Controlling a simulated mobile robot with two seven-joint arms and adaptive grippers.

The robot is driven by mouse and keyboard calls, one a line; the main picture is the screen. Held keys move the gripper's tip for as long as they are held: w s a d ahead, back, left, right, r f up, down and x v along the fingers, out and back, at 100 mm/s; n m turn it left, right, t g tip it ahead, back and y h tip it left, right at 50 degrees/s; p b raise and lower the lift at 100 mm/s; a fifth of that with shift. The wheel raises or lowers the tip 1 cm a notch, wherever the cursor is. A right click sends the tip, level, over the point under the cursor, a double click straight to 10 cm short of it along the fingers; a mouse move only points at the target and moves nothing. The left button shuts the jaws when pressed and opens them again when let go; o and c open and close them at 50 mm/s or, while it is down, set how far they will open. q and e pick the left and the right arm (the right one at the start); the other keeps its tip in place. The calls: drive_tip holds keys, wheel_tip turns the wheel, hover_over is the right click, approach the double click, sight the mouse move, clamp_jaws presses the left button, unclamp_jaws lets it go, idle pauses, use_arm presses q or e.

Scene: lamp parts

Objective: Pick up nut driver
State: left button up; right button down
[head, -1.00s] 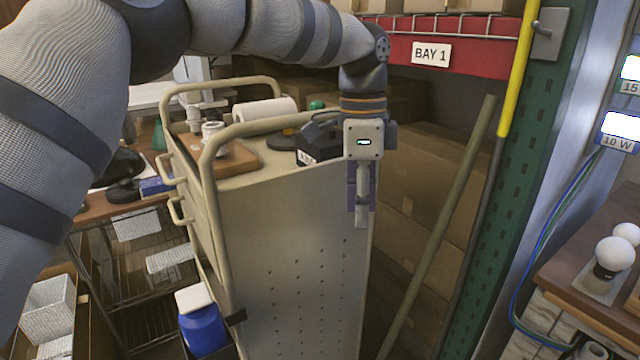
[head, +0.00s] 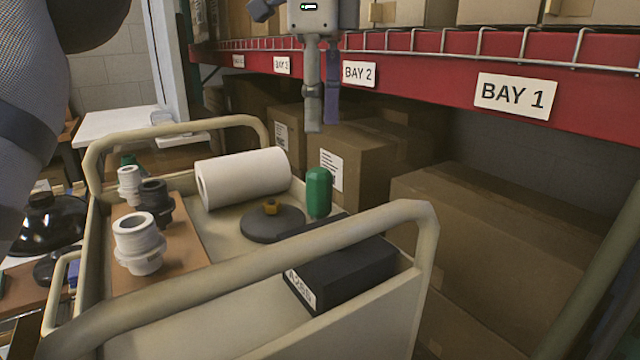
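My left gripper (head: 322,124) hangs from the top edge of the head view, fingers pointing down, above the far side of the cart (head: 165,293). One grey and one purple finger show nearly in line, so their opening is hard to judge. No object shows between them. A green round-topped cylinder (head: 318,192) stands upright in the cart's top tray, below the gripper in the picture and apart from it. It may be the nut driver's handle; I cannot tell. My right gripper is out of view.
The tray holds a white roll (head: 243,178), a dark disc with an orange knob (head: 271,224), a black labelled box (head: 341,273) and white and dark fittings on a brown board (head: 180,258). Cart rails (head: 270,262) stand in front. A red shelf beam (head: 420,80) and cartons (head: 480,215) lie behind.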

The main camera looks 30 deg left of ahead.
sight(319, 191)
use_arm(q)
drive_tip(key=f, duration=0.1)
drive_tip(key=s+f, duration=0.1)
drive_tip(key=f, duration=0.1)
drive_tip(key=shift+s+d, duration=0.15)
drive_tip(key=shift+d, duration=0.05)
drive_tip(key=f, duration=0.5)
drive_tip(key=f+p, duration=0.1)
drive_tip(key=f, duration=0.2)
drive_tip(key=shift+w+f, duration=0.2)
drive_tip(key=shift+w, duration=0.1)
clamp_jaws()
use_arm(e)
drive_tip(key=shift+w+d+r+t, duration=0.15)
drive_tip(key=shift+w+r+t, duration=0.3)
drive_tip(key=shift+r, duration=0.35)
